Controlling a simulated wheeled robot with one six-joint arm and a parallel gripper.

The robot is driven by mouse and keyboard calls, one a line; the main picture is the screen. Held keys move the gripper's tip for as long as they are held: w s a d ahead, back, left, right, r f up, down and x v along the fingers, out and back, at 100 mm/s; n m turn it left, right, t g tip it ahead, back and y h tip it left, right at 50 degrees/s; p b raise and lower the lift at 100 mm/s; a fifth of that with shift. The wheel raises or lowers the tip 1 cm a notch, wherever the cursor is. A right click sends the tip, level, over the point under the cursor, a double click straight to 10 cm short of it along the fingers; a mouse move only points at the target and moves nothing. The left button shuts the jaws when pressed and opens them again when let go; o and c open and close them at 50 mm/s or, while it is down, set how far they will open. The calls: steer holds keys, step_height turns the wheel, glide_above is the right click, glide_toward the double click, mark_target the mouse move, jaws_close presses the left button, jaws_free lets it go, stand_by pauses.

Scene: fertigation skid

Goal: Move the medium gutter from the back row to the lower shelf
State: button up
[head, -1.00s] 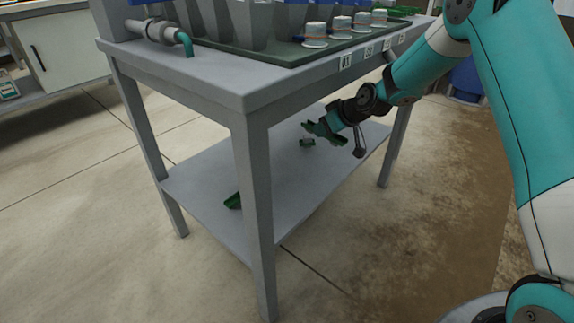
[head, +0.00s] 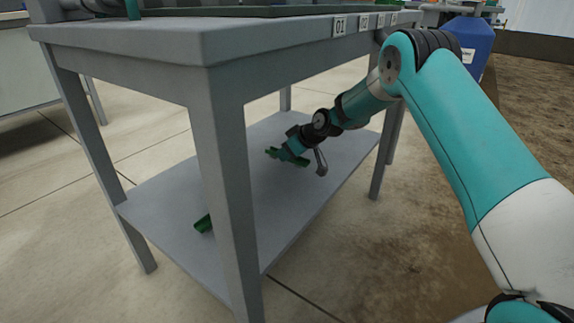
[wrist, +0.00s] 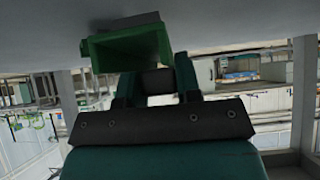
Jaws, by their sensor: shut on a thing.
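My gripper (head: 288,152) reaches in under the grey bench top and hangs close over the lower shelf (head: 165,190). It is shut on a green gutter (head: 300,162), a short open channel. In the wrist view the gutter (wrist: 108,50) sits across the fingertips of my gripper (wrist: 156,80), its hollow end facing the camera. The grey shelf surface fills the top of that view, close to the gutter; I cannot tell whether they touch. Another green piece (head: 203,224) lies at the shelf's near left, partly hidden by the front leg.
The front leg (head: 228,190) and bench top (head: 130,42) frame the shelf opening. Number tags (head: 340,24) line the top's edge. A blue drum (head: 466,45) stands behind my arm. Most of the shelf between the green piece and my gripper is bare.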

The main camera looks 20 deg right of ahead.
step_height(320, 180, down, 3)
steer(key=shift+r+b, duration=0.2)
steer(key=shift+b, duration=0.3)
steer(key=shift+r, duration=0.15)
steer(key=o, duration=1)
steer(key=shift+p+v, duration=3.25)
steer(key=shift+v, duration=2.75)
